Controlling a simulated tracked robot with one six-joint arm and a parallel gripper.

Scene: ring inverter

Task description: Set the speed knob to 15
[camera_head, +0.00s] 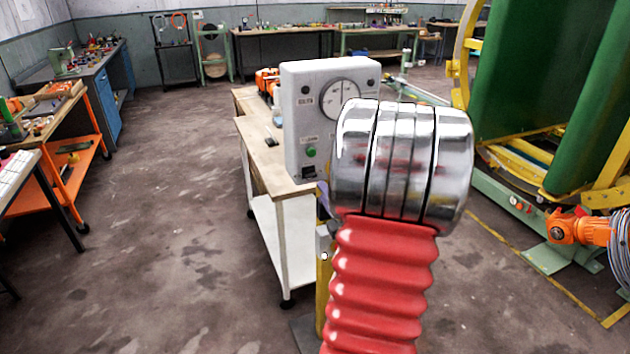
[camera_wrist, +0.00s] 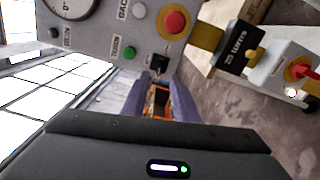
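A round white dial (camera_head: 340,98) with a numbered scale is on the grey control box (camera_head: 296,130) in the head view; its setting is too small to read. In the wrist view only part of the dial (camera_wrist: 68,8) shows, cut off at the top left. My gripper (camera_wrist: 157,88) is open, its two purple fingers apart with nothing seen between them. It is below the dial, with its fingertips near a small black switch (camera_wrist: 158,63) on the box; whether they touch cannot be told. My arm hides the box's right side in the head view.
A green button (camera_head: 311,152) is on the box, and a red stop button (camera_wrist: 174,22) on yellow shows in the wrist view. The box stands on a wooden-topped bench (camera_head: 258,150). A large green machine (camera_head: 545,80) is at right. Floor at left is open.

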